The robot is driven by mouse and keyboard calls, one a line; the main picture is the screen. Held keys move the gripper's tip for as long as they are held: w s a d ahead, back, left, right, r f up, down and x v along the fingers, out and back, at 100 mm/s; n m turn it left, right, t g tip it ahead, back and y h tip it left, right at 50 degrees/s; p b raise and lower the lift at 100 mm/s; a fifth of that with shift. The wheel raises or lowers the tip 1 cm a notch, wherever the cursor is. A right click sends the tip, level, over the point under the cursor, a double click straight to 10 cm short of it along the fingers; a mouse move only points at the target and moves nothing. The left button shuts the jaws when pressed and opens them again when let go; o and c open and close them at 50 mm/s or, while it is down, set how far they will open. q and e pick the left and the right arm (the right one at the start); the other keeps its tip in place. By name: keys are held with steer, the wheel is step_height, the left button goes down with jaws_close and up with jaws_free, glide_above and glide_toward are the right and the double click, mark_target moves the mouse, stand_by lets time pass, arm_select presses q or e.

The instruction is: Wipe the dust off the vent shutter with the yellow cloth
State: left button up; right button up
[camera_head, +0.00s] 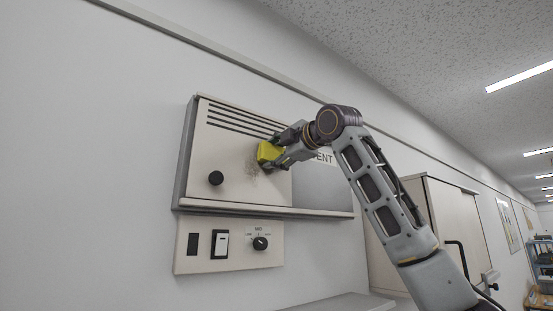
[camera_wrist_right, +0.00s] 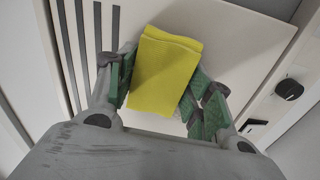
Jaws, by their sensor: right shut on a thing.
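The vent shutter (camera_head: 232,180) is a pale panel on the wall, with dark slots along its top and a black knob (camera_head: 216,178) at its lower left. A patch of brown dust (camera_head: 252,171) shows on the panel just left of and below the cloth. My right gripper (camera_head: 273,153) is shut on the folded yellow cloth (camera_head: 266,152) at the panel's right part. In the right wrist view the yellow cloth (camera_wrist_right: 163,70) sits between the green-padded fingers, in front of the panel. I cannot tell whether it touches the panel. My left gripper is not in view.
Below the shutter is a ledge and a control plate (camera_head: 230,246) with a switch and a dial (camera_head: 260,243). A grey area with lettering ending in "ENT" (camera_head: 323,158) lies right of the panel, partly behind my arm. A cabinet (camera_head: 450,215) stands further right.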

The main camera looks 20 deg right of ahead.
steer(key=shift+r, duration=0.15)
steer(key=shift+r, duration=1.4)
steer(key=shift+a, duration=0.15)
steer(key=shift+s+a, duration=0.2)
steer(key=shift+a, duration=0.3)
steer(key=shift+s+a, duration=0.15)
steer(key=shift+a, duration=0.3)
steer(key=shift+f+b, duration=1.05)
steer(key=shift+f, duration=0.6)
